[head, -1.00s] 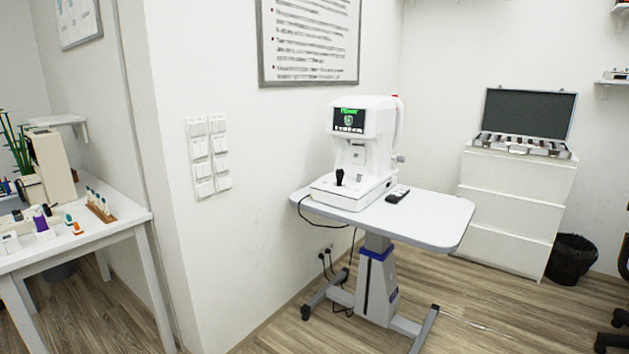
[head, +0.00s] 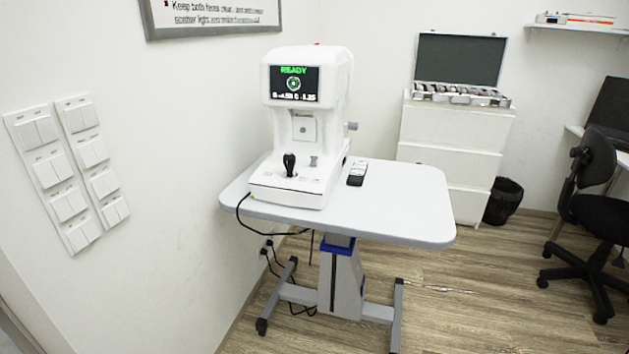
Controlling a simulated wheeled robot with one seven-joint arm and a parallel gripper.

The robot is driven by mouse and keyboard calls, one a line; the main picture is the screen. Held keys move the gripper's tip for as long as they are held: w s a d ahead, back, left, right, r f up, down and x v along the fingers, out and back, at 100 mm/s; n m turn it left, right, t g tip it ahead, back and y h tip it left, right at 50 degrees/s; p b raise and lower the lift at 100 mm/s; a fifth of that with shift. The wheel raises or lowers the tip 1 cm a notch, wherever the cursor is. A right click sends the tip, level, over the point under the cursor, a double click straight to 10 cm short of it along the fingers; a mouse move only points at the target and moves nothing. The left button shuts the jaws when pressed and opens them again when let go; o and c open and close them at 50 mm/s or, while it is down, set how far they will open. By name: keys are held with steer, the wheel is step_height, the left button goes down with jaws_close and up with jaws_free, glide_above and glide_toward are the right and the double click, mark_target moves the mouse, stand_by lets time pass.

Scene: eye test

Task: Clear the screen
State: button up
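The screen (head: 294,83) is on the upper front of a white eye-test machine (head: 335,88). It is lit, with green "READY" at the top, a round green mark in the middle and small white figures along the bottom. The machine's base (head: 284,187) has a black joystick (head: 289,164) and small marks or buttons near its front edge, too small to read. The machine stands on the left part of a white table (head: 408,205). My gripper is not in view.
A dark remote (head: 357,173) lies right of the machine. A cable hangs off the table's left edge. Wall switches (head: 68,172) are at left. A white drawer unit (head: 450,150) with an open case (head: 460,95), a black bin (head: 503,200) and an office chair (head: 592,205) stand at right. Floor in front is open.

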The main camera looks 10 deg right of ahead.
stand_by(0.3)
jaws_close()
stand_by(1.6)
